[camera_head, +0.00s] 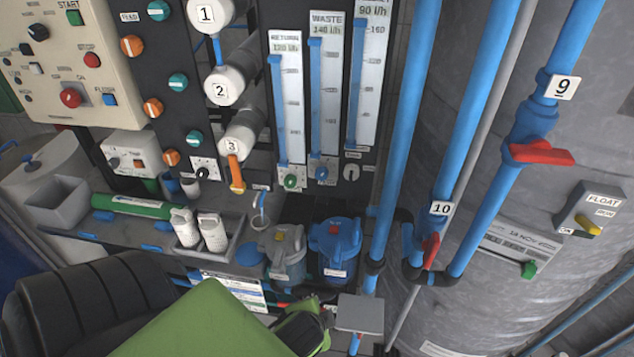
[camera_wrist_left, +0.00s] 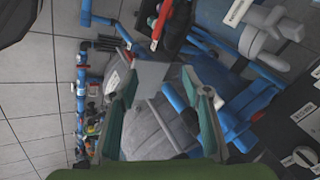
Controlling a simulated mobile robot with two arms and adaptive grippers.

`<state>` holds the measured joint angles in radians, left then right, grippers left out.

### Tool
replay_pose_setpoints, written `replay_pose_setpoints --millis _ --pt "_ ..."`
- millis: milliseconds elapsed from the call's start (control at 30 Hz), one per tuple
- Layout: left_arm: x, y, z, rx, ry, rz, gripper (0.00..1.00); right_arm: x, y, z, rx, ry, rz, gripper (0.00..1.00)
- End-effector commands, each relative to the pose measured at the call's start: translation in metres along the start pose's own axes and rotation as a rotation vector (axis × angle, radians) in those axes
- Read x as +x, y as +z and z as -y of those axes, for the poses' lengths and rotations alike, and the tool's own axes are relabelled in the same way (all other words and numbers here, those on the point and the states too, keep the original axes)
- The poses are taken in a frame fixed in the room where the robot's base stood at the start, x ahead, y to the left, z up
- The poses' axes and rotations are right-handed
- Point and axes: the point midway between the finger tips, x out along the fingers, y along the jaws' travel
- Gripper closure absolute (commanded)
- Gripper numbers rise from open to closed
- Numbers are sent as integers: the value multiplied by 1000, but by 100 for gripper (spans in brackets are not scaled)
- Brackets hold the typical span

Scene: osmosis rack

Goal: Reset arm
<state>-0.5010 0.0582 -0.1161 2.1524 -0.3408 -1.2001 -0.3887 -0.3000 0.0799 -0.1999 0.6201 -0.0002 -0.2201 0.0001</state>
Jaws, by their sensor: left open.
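My left arm, black and green, enters the head view from the lower left. Its gripper (camera_head: 318,322) is at the bottom centre, below the blue filter housing (camera_head: 335,247) and just left of a small grey square plate (camera_head: 360,313). In the left wrist view the two green-grey fingers (camera_wrist_left: 162,88) are spread apart. Nothing is held between them. A grey rounded body (camera_wrist_left: 160,130) shows behind the gap; I cannot tell whether a finger touches anything. My right gripper is not in view.
The control panel (camera_head: 70,55) and flow meters (camera_head: 325,90) stand behind. Blue pipes with red valve handles (camera_head: 540,153) and a large grey tank (camera_head: 480,310) are on the right. A shelf holds a grey tray (camera_head: 188,250) with two white cartridges. Tiled floor (camera_wrist_left: 35,90) is clear at the wrist view's left.

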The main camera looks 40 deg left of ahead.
Motion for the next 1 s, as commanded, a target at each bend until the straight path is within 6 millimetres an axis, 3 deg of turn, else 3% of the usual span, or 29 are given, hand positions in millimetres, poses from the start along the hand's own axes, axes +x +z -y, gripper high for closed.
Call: replay_pose_setpoints --millis 333,467,567,767,1000 --pt "2 0 -2 1 2 1 56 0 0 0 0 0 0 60" --pt "24 6 -21 0 34 7 56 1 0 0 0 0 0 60" --pt "57 18 -53 -7 85 17 56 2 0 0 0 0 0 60" --pt "125 62 -134 -58 207 49 56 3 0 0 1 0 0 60" --pt "175 145 -223 -167 328 125 56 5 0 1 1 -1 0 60"
